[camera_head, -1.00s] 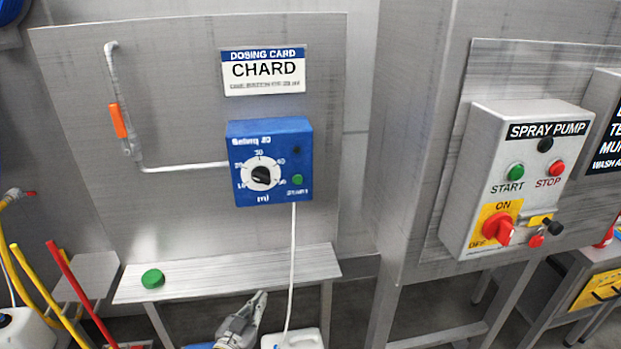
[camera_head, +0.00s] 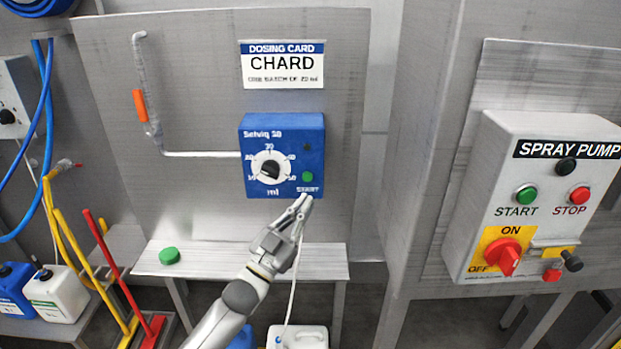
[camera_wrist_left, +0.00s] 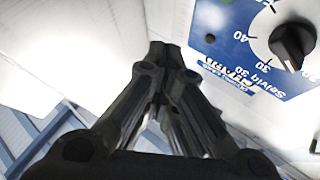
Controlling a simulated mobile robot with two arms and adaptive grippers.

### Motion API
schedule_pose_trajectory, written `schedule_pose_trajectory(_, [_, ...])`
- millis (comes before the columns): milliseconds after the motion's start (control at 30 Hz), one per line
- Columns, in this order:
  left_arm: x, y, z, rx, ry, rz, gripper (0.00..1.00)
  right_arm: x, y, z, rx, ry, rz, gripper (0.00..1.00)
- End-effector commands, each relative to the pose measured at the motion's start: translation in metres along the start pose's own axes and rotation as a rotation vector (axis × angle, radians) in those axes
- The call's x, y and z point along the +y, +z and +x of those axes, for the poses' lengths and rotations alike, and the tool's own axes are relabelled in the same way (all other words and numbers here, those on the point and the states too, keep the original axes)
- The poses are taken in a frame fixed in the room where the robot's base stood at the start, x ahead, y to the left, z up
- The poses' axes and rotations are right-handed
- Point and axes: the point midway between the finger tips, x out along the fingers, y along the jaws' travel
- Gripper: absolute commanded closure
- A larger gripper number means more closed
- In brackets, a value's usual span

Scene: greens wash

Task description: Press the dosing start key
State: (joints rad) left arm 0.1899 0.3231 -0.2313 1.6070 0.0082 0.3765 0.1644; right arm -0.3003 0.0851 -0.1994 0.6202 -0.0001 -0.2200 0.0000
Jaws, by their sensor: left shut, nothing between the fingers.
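The blue dosing box (camera_head: 283,130) hangs on the grey metal panel, with a white dial and black knob (camera_head: 270,169). Its green start key (camera_head: 307,177) sits at the lower right of its face. My left gripper (camera_head: 304,199) is shut and empty, its fingertips just below the green key, at the box's lower edge; I cannot tell if they touch the box. In the left wrist view the shut fingers (camera_wrist_left: 172,55) point toward the box face (camera_wrist_left: 235,55), which appears upside down with its knob (camera_wrist_left: 292,42). My right gripper is not in view.
The spray pump box (camera_head: 540,200) with its own green start button (camera_head: 526,195) and red buttons stands at the right. A shelf (camera_head: 240,262) under the panel holds a green cap (camera_head: 169,256). A white tube (camera_head: 293,290) hangs below the dosing box.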

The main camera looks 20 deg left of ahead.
Motion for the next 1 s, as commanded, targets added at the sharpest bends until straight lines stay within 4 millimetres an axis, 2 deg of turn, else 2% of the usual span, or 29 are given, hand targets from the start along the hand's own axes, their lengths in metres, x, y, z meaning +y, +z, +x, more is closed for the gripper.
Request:
schedule_pose_trajectory(167, [0.000, 0.001, 0.000, -0.001, 0.000, 0.000, 1.00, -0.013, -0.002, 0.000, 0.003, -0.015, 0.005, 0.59])
schedule_pose_trajectory(367, [-0.005, 0.008, 0.007, 0.000, 0.000, 0.002, 1.00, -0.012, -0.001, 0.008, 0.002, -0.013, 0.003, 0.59])
schedule_pose_trajectory(800, [-0.035, 0.039, 0.047, 0.001, 0.000, 0.002, 1.00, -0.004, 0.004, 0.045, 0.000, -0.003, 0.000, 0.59])
schedule_pose_trajectory(1000, [-0.043, 0.045, 0.058, -0.001, 0.000, 0.001, 1.00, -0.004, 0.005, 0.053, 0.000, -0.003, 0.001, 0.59])
